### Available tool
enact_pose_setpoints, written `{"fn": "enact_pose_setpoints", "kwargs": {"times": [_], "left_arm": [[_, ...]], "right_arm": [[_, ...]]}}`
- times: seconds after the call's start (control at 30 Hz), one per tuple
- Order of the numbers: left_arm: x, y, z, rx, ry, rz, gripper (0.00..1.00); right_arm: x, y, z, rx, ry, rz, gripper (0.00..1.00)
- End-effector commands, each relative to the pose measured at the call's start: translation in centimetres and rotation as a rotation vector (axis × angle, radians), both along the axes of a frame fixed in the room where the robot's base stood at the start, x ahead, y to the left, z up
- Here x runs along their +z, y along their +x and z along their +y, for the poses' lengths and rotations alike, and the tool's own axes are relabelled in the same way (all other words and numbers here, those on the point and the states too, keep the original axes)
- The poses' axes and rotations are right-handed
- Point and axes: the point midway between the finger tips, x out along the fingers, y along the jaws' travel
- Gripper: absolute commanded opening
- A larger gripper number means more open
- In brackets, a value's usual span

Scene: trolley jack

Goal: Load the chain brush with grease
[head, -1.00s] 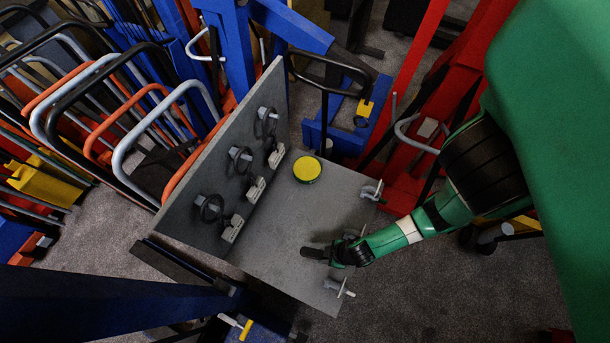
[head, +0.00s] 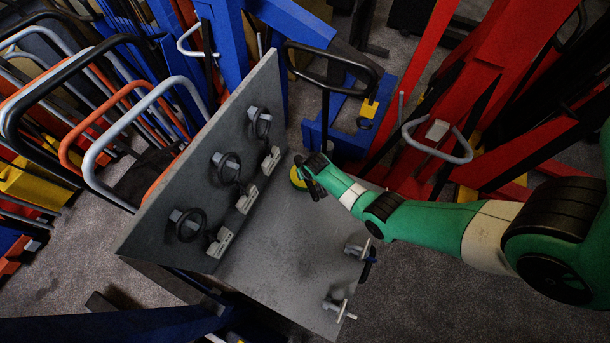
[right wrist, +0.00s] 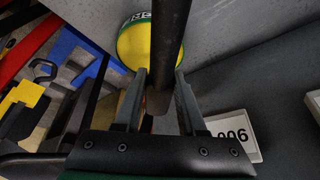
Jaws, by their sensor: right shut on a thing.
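The grease tin (head: 296,178), round with a yellow top and green rim, stands on the grey table near the upright panel. It is partly hidden by my right gripper (head: 310,182). In the right wrist view my right gripper (right wrist: 160,85) is shut on a long dark bar (right wrist: 172,45), which looks like the chain brush. The bar runs from between the fingers across the tin (right wrist: 137,48); contact with the tin cannot be told. The brush's bristles cannot be made out. My left gripper is not in view.
Metal clamps (head: 338,307) sit along the table's right edge. The middle of the table (head: 290,250) is clear. Red and blue jacks and handles crowd the surroundings.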

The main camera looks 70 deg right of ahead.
Motion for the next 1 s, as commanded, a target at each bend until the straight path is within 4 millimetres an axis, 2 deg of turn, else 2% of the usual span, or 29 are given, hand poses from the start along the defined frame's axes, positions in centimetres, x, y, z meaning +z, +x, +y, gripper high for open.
{"fn": "enact_pose_setpoints", "kwargs": {"times": [0.03, 0.1, 0.37, 0.8, 1.0], "left_arm": [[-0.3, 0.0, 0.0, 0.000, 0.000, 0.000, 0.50], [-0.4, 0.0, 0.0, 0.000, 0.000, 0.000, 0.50], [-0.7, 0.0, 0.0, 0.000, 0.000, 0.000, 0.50], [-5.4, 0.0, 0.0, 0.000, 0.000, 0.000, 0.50], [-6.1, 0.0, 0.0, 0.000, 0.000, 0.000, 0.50]], "right_arm": [[0.0, -0.1, -1.0, -0.022, 0.000, -0.001, 0.00], [0.0, -0.4, -1.7, -0.039, 0.000, 0.001, 0.00], [-0.4, -0.6, -1.9, -0.045, 0.000, 0.001, 0.00], [-5.3, -0.6, -1.9, -0.044, -0.001, 0.000, 0.00], [-6.1, -0.6, -1.9, -0.043, -0.001, -0.001, 0.00]]}}
